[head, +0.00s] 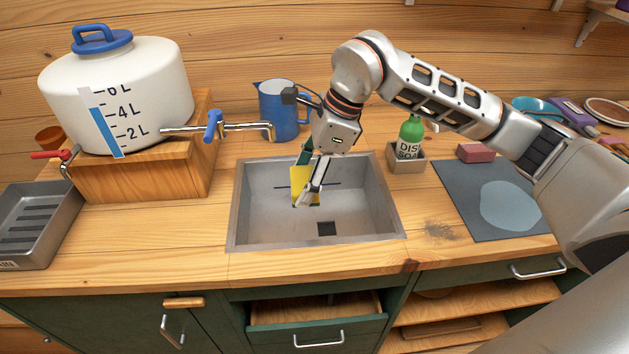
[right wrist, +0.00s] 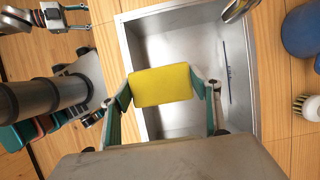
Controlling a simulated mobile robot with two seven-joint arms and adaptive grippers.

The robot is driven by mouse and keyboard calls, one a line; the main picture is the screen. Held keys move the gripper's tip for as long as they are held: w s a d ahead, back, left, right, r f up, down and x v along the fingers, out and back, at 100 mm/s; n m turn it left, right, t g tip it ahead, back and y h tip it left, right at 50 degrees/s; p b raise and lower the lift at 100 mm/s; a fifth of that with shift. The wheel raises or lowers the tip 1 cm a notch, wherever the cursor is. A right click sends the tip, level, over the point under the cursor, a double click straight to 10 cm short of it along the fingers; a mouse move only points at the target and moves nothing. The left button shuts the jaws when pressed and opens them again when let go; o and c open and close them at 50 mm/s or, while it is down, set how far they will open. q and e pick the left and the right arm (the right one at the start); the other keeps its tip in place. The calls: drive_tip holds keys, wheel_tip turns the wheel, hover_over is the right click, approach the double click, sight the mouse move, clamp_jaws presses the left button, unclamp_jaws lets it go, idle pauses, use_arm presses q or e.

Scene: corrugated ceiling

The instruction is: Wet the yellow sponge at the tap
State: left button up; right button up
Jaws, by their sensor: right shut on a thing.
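The yellow sponge (head: 297,182) is held between the fingers of my right gripper (head: 310,182), over the steel sink basin (head: 360,215). In the right wrist view the sponge (right wrist: 161,86) spans the gap between both fingers. The tap (head: 246,127) runs from the white water tank (head: 120,85), with a blue lever (head: 212,126) and a spout ending over the sink's back left edge. Its spout tip (right wrist: 236,9) shows in the right wrist view, apart from the sponge. No water stream is visible. My left gripper (right wrist: 80,17) shows empty with fingers apart in that view.
A blue jug (head: 277,110) stands behind the sink. A soap bottle in a box (head: 407,157), a pink block (head: 475,153) and a grey mat (head: 490,200) lie right. A red-levered tap (head: 52,155) hangs over a grey tray (head: 35,220) at left.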

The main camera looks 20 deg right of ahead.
drive_tip(key=w+a+f, duration=0.1)
drive_tip(key=w+a, duration=0.3)
drive_tip(key=w, duration=0.2)
drive_tip(key=shift+w+a+f, duration=0.2)
drive_tip(key=shift+w+f, duration=0.1)
drive_tip(key=shift+w, duration=0.05)
idle(0.4)
